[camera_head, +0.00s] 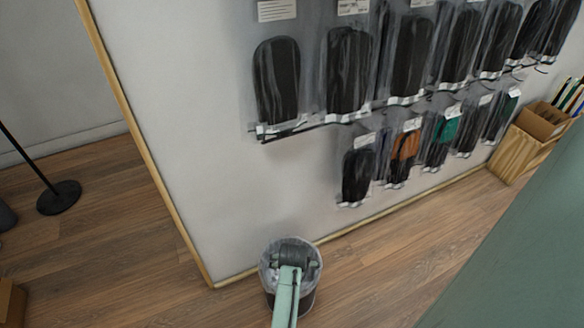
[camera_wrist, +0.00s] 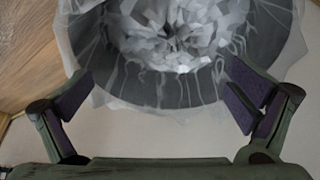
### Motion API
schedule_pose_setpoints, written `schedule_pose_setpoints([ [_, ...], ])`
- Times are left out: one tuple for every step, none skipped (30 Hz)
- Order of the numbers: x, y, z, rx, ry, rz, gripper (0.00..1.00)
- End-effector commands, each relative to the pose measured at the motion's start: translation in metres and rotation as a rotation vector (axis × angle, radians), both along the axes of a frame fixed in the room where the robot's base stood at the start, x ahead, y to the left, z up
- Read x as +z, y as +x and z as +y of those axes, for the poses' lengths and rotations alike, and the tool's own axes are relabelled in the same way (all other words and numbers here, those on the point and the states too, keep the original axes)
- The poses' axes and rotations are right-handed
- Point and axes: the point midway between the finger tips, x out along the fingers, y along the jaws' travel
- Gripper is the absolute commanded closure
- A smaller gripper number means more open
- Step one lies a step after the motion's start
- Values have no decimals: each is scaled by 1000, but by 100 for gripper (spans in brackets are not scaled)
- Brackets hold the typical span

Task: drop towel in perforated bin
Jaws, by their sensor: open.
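The bin (camera_head: 307,300) stands on the floor against the white wall panel, with a clear liner over its rim. My gripper (camera_wrist: 156,80) is open and empty, its two fingers spread wide over the bin. In the head view my wrist hides much of the bin's mouth. In the wrist view the bin (camera_wrist: 270,45) fills the upper middle. White crumpled material (camera_wrist: 180,35) lies inside it. I cannot tell whether this is the towel, and no towel shows elsewhere. Perforations in the bin's wall cannot be made out.
A wooden crate (camera_head: 518,150) stands at the right. A black stand base (camera_head: 58,197) is at the left. The wooden floor (camera_head: 120,240) around the bin is mostly clear.

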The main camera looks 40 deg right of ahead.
Motion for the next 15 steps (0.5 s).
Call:
schedule_pose_setpoints([
  [0,0,0,0,0,0,0],
  [0,0,0,0,0,0,0],
  [1,0,0,0,0,0,0],
  [3,-1,1,0,-1,-1,0],
  [5,-1,1,0,-1,-1,0],
  [9,-2,2,0,-1,-1,0],
  [12,-3,4,1,-2,-1,0],
  [17,-4,5,1,-2,-2,0],
  [24,-6,7,1,-2,-3,0],
  [29,-8,8,1,-3,-3,0],
  [35,-9,10,1,-3,-3,0],
  [44,-12,12,1,-3,-3,0],
  [50,-14,14,1,-2,-2,0],
  [56,-16,16,2,-3,-2,0],
  [64,-18,18,2,-3,-3,0],
])
